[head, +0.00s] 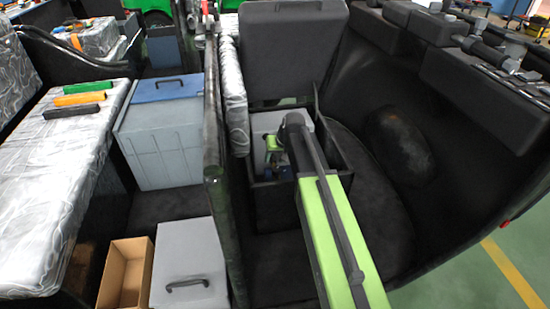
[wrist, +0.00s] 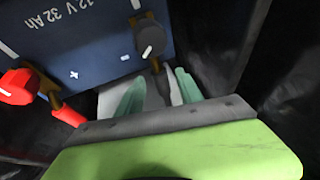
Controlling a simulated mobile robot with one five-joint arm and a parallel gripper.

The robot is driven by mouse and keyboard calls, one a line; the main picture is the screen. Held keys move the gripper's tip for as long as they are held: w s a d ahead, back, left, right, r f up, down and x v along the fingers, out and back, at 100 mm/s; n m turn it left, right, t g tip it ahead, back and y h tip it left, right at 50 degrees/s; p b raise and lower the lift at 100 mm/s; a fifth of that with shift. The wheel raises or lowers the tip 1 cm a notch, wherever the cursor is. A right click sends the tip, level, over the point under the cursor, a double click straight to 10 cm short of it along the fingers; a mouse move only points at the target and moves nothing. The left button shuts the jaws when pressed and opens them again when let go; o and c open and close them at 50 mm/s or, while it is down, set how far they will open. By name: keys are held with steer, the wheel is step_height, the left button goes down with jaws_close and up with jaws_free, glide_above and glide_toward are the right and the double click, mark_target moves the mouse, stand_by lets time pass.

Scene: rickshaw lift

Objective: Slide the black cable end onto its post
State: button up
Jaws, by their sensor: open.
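In the wrist view, a dark blue battery (wrist: 75,45) marked "12 V 32 Ah" fills the upper left. The black cable end (wrist: 150,38), a dark cap with a brass-coloured lug, is at the battery's edge beside the minus mark. I cannot tell whether it sits on its post, which is hidden. Its black cable (wrist: 162,86) runs down between the two pale green fingers of my gripper (wrist: 160,80). The fingers are open, one on each side of the cable, with gaps visible. In the head view, my arm reaches into the open battery box (head: 262,203).
The red cable end (wrist: 17,86) is at the plus side, with its red cable below. Dark walls flank the battery closely. In the head view, a raised seat (head: 292,45) stands behind the box, and a black rail (head: 216,180) runs along its left.

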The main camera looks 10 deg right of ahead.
steer(key=p+v, duration=1.5)
steer(key=v, duration=0.2)
steer(key=shift+a, duration=0.1)
steer(key=s+a+f+g+h, duration=0.1)
steer(key=s+a+g, duration=0.1)
steer(key=s, duration=0.6)
steer(key=s+a+f+g+h, duration=0.1)
steer(key=s+g, duration=0.1)
steer(key=s, duration=0.5)
step_height(320, 180, up, 15)
steer(key=p, duration=1.4)
steer(key=shift+s+d+g+p, duration=0.15)
steer(key=shift+s+g+p, duration=0.15)
steer(key=shift+s+p, duration=0.15)
steer(key=shift+f, duration=0.1)
steer(key=shift+c, duration=0.2)
